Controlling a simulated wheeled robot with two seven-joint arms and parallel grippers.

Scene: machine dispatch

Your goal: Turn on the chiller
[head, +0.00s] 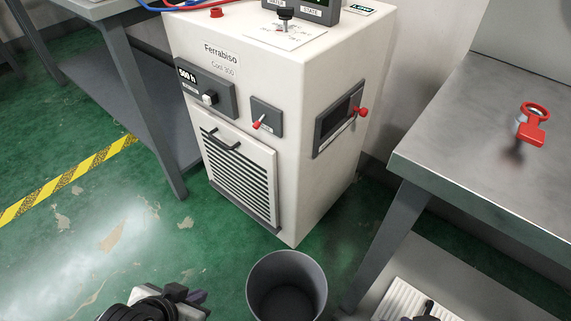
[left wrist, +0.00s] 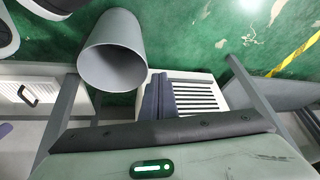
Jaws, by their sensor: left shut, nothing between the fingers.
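The chiller (head: 300,75) is a white cabinet labelled Ferrabiso Cool 300, standing ahead of me. Its front has a dark panel with a pale knob (head: 209,98), a small dark plate with a red-tipped lever (head: 260,122), and a slatted vent panel (head: 238,172) with a handle. Its right side has a dark recessed panel with a red handle (head: 360,112). My left gripper (head: 187,294) is low at the bottom edge, shut and empty, well apart from the chiller. My right gripper is not in view.
A grey bin (head: 286,290) stands on the green floor before the chiller. A metal table (head: 450,140) at right bears a red tag-like part (head: 532,125); a white slatted panel (head: 410,302) lies below. Another table (head: 95,14) stands at left. Floor at left is clear.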

